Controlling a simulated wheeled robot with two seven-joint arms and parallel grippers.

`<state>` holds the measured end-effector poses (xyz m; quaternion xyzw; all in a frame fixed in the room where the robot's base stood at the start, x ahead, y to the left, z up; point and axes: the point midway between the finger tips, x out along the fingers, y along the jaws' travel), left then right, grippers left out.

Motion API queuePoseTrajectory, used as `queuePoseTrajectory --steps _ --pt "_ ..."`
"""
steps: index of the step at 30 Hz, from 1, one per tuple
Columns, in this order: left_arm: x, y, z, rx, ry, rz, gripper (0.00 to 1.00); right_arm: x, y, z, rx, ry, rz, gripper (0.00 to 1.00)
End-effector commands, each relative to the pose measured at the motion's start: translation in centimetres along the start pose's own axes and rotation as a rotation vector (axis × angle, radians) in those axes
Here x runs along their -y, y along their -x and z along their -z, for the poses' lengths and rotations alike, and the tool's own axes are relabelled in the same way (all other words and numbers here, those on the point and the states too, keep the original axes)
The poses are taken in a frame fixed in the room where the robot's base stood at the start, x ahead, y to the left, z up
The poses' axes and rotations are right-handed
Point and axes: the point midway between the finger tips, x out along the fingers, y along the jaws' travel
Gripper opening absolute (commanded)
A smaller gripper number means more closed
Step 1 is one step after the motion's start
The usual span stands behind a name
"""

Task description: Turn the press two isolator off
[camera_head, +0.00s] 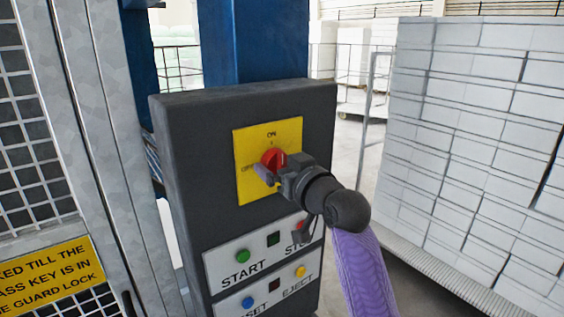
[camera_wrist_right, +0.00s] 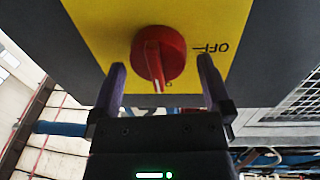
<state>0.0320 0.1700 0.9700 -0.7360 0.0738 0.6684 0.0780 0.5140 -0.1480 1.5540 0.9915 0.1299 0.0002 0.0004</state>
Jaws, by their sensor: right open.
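The isolator is a red rotary knob (camera_head: 272,158) on a yellow plate (camera_head: 247,187) on a dark grey control box. ON is printed at the top of the plate and OFF at its left. The wrist view is upside down. There the knob (camera_wrist_right: 158,55) has its bar pointing down, toward the ON side, with OFF at the right. My right gripper (camera_head: 275,172) is in front of the plate and partly hides the knob. In the wrist view my right gripper (camera_wrist_right: 162,82) is open, one finger on each side of the knob, with gaps between. My left gripper is out of view.
Below the plate are a green START button (camera_head: 243,256), a red STOP button partly behind my arm, and a blue button (camera_head: 248,302). A mesh guard (camera_head: 22,130) with a yellow sign (camera_head: 50,275) stands at left. White stacked blocks (camera_head: 470,140) stand at right.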

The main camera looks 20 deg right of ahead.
Motion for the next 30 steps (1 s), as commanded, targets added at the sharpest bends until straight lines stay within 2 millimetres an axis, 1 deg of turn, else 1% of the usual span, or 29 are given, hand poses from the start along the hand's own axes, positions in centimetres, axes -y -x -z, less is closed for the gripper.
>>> queuePoseTrajectory --steps 3,4,5,6,8,9,11,12,14,15,23,30 --pt "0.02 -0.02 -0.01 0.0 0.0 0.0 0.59 0.0 0.02 -0.02 0.0 0.0 0.0 1.0" --pt "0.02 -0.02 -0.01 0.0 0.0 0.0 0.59 0.0 0.02 -0.02 0.0 0.0 0.0 0.96" --pt "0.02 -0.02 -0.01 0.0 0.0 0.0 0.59 0.0 0.03 -0.02 0.0 0.0 0.0 0.89" --pt "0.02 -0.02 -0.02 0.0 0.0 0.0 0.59 0.0 0.03 -0.02 0.0 0.0 0.0 0.81" --pt "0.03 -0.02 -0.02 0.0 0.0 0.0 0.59 -0.01 0.03 -0.02 0.0 0.0 0.0 0.68" --pt "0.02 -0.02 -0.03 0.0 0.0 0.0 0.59 -0.01 0.04 -0.01 0.0 -0.001 0.0 0.6" --pt "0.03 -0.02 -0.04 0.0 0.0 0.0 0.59 -0.01 0.04 -0.01 0.0 -0.001 0.0 0.47" --pt "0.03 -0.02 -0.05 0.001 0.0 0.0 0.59 -0.01 0.04 -0.01 0.0 -0.001 0.0 0.39" --pt "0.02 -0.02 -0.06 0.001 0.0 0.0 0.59 -0.01 0.05 -0.01 0.0 -0.001 0.0 0.26" --pt "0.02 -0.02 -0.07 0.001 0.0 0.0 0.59 -0.01 0.05 -0.01 0.0 -0.001 0.0 0.17" --pt "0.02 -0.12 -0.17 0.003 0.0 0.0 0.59 -0.03 0.05 -0.03 -0.003 0.029 -0.001 0.16" --pt "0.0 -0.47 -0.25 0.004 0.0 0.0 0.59 -0.01 0.03 -0.11 -0.015 0.165 -0.001 0.16"
